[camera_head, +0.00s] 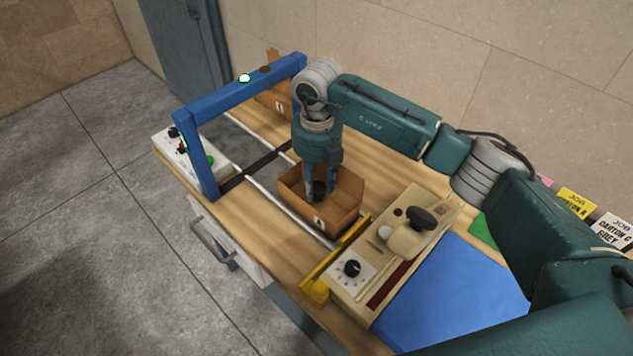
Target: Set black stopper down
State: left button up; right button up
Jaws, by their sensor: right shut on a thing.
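My right gripper (318,190) points down into an open brown carton (340,214) on the wooden bench. It is shut on the black stopper (319,187), a small dark piece between its fingertips inside the carton. Whether the stopper touches the carton's floor cannot be told, as the fingers and carton walls hide its lower part. My left gripper is not in view.
A blue arch (225,97) spans the bench left of the carton, with another carton (274,101) behind it. A beige machine (393,252) with a yellow bar (331,264) stands close right.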

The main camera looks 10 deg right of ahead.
aim_at(316, 187)
jog(key=o, duration=0.9)
jog(key=shift+r, duration=0.15)
jog(key=shift+r+p, duration=0.35)
jog(key=shift+p, duration=0.1)
jog(key=shift+r+p, duration=0.5)
jog(key=shift+r, duration=0.05)
jog(key=shift+w+r+b, duration=0.1)
jog(key=shift+r+b, duration=0.3)
jog(key=shift+b, duration=0.6)
notch_tip(316, 187, up, 10)
jog(key=b, duration=0.3)
jog(key=shift+r+b, duration=0.25)
jog(key=shift+b, duration=0.05)
